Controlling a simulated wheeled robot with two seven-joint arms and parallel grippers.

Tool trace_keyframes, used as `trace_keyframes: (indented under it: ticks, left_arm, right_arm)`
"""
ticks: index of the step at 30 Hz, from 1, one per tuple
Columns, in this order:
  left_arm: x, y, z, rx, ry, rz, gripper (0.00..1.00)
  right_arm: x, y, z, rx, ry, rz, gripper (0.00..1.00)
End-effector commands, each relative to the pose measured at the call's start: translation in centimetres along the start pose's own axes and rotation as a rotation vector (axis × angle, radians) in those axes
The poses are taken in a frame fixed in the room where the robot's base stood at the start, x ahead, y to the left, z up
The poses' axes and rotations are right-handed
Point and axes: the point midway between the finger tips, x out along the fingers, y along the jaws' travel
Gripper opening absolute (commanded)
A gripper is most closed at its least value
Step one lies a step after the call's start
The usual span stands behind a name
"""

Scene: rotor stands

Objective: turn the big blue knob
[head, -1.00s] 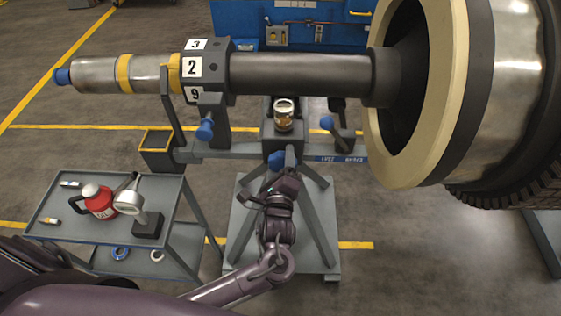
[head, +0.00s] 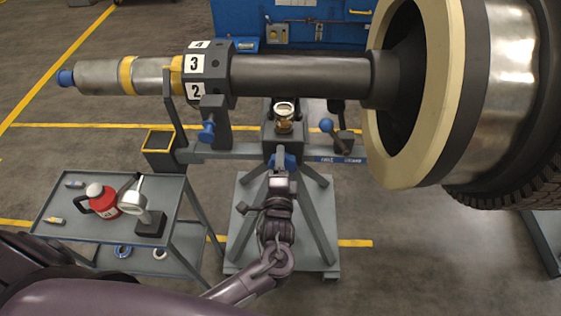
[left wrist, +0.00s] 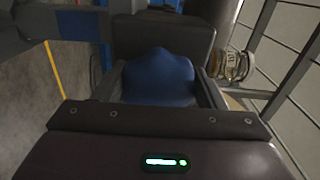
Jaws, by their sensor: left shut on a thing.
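The big blue knob (head: 290,161) sits on the front of the stand's grey gearbox, below the brass-and-glass cup. My left gripper (head: 280,168) is at the knob, its arm reaching up from below. In the left wrist view the blue knob (left wrist: 158,78) fills the space between the two fingers (left wrist: 160,92), which are shut on it. The numbered collar (head: 195,65) on the rotor shaft shows 3 in the middle, with 4 above and 2 below. My right gripper is not in view.
The shaft (head: 300,75) and large rotor (head: 415,100) lie above the stand. A smaller blue knob (head: 207,131) and a blue ball handle (head: 326,125) flank the gearbox. A grey cart (head: 185,210) with a red-and-white jug (head: 103,200) and a lamp-like tool stands left.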

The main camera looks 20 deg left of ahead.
Motion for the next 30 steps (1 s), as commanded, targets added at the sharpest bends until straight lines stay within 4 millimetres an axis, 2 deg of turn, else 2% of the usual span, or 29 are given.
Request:
trace_keyframes:
  ticks: [18, 30]
  left_arm:
    - [-0.05, 0.50, -0.07, -0.581, -0.002, 0.002, 0.41]
    - [-0.03, 0.61, -0.17, -0.860, -0.002, 0.002, 0.41]
  right_arm:
    - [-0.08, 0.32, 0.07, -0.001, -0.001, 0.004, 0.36]
    - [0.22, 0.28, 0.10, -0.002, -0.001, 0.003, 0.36]
